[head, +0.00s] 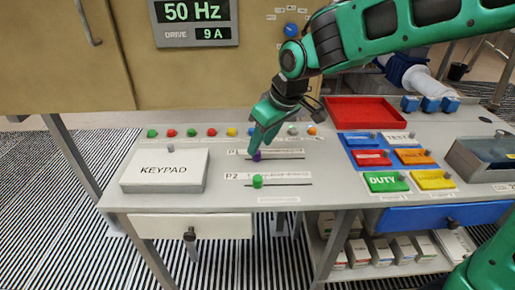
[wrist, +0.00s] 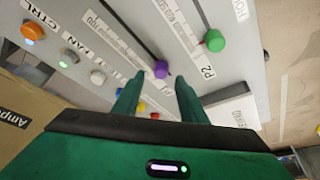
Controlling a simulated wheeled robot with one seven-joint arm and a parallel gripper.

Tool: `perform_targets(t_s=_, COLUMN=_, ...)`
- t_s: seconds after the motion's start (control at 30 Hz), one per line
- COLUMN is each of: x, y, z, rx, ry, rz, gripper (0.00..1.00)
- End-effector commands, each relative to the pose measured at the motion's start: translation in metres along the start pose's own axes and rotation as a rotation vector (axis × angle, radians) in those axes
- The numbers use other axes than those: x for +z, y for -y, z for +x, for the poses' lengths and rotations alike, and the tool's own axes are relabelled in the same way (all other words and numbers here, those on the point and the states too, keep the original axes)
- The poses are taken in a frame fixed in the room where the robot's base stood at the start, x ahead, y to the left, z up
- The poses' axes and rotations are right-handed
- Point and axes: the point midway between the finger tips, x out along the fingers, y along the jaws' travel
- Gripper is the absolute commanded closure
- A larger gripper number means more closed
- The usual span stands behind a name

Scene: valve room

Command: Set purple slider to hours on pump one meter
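The purple slider knob (head: 257,156) sits on the upper slot, the row marked with a P label, on the grey bench panel. It stands near the left end of that slot in the head view. My gripper (head: 255,148) points down right at it. In the wrist view the purple knob (wrist: 161,69) lies just beyond and between the two parted fingertips of my gripper (wrist: 160,78). I cannot tell whether either finger touches it. The scale labels along the slot are too small to read. The green slider knob (head: 257,182) sits on the P2 slot below.
A row of coloured buttons (head: 212,131) runs behind the sliders. A keypad box (head: 165,170) stands at left. Coloured label blocks (head: 388,181) and a red tray (head: 361,112) lie at right. A display (head: 194,22) reading 50 Hz and 9 A hangs above.

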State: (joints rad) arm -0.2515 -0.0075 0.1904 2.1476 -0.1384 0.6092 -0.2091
Motion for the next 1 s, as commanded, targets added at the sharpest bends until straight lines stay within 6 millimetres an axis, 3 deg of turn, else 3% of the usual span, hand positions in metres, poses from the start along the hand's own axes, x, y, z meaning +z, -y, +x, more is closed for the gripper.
perform_targets(t_s=0.2, x=0.001, y=0.0, z=0.026, rx=-0.001, ry=0.002, rz=0.0, gripper=0.61)
perform_targets(t_s=0.6, x=0.001, y=0.0, z=0.033, rx=0.001, ry=0.0, rz=0.001, gripper=0.61)
perform_targets(t_s=0.63, x=0.001, y=0.0, z=0.033, rx=0.001, ry=0.0, rz=0.001, gripper=0.64)
perform_targets(t_s=0.8, x=0.001, y=-0.001, z=0.033, rx=0.001, ry=0.0, rz=0.001, gripper=1.0)
perform_targets(t_s=1.0, x=0.001, y=0.0, z=0.033, rx=0.0, ry=0.0, rz=-0.001, gripper=1.0)
